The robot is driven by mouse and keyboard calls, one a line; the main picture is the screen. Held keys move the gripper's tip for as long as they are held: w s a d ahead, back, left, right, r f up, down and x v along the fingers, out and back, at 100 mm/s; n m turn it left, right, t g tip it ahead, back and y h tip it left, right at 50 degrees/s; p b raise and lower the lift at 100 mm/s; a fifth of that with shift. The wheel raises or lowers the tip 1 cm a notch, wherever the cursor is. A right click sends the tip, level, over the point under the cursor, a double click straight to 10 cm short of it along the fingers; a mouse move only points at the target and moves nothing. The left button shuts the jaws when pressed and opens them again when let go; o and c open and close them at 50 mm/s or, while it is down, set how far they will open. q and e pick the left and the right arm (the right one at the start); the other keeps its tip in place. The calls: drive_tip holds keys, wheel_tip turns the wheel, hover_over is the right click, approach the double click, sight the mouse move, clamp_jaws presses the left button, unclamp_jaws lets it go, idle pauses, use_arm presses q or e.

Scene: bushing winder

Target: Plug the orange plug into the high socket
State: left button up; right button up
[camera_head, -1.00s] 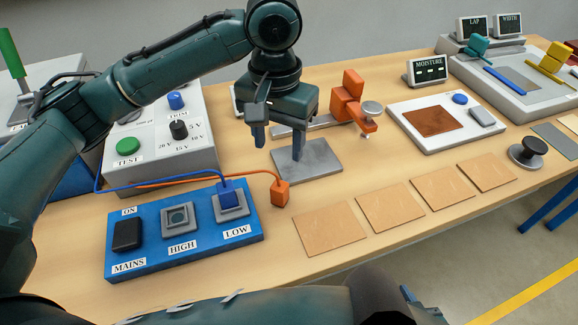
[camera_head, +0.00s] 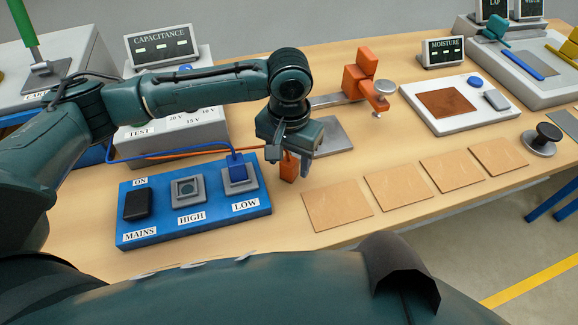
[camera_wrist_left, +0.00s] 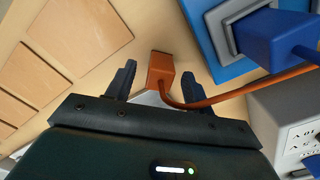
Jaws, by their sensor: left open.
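The orange plug (camera_head: 288,168) stands on the table just right of the blue socket panel (camera_head: 262,208), with its orange cable running left. My left gripper (camera_head: 290,168) is open around or just above the plug. In the left wrist view the plug (camera_wrist_left: 161,68) shows between the two open fingers (camera_wrist_left: 152,78), with gaps on both sides. The high socket (camera_head: 188,190) is the empty grey middle one. A blue plug (camera_head: 238,169) sits in the low socket (camera_head: 240,182). My right gripper is not in view.
A black mains switch (camera_head: 137,205) is at the panel's left. Several tan sheets (camera_head: 338,204) lie right of the plug.

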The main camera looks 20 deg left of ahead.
use_arm(q)
drive_tip(key=shift+f, duration=0.35)
drive_tip(key=shift+c, duration=0.3)
drive_tip(key=c, duration=0.9)
drive_tip(key=shift+c, duration=0.9)
